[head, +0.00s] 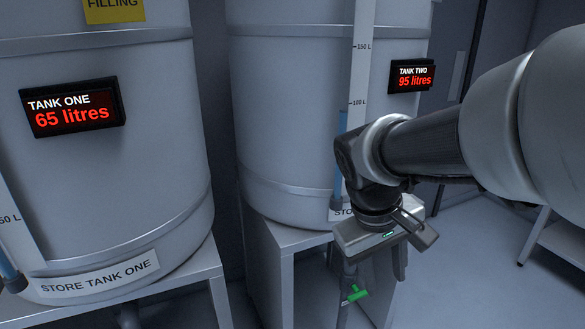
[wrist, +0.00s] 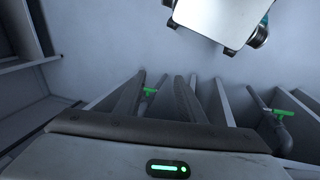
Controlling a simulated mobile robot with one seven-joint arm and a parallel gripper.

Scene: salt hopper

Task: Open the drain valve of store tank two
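Store tank two (head: 290,110) is the grey tank in the middle of the head view; its display (head: 411,77) reads 95 litres. Below it, a green valve handle (head: 355,293) sits on a vertical pipe, pointing across it. My gripper (head: 375,275) points down, above and close to this handle, with its fingers apart and no object visible between them. In the wrist view the handle (wrist: 150,91) shows between the two fingers of my gripper (wrist: 160,80), beyond the tips; I see no contact. The tank's lower front is partly hidden by my arm.
Store tank one (head: 110,170) stands at the left, its display (head: 72,106) reading 65 litres. Another green handle (wrist: 285,112) shows at the right of the wrist view. Stand legs (head: 280,290) flank the valve. Open floor (head: 475,255) lies right, before a grey bench (head: 560,245).

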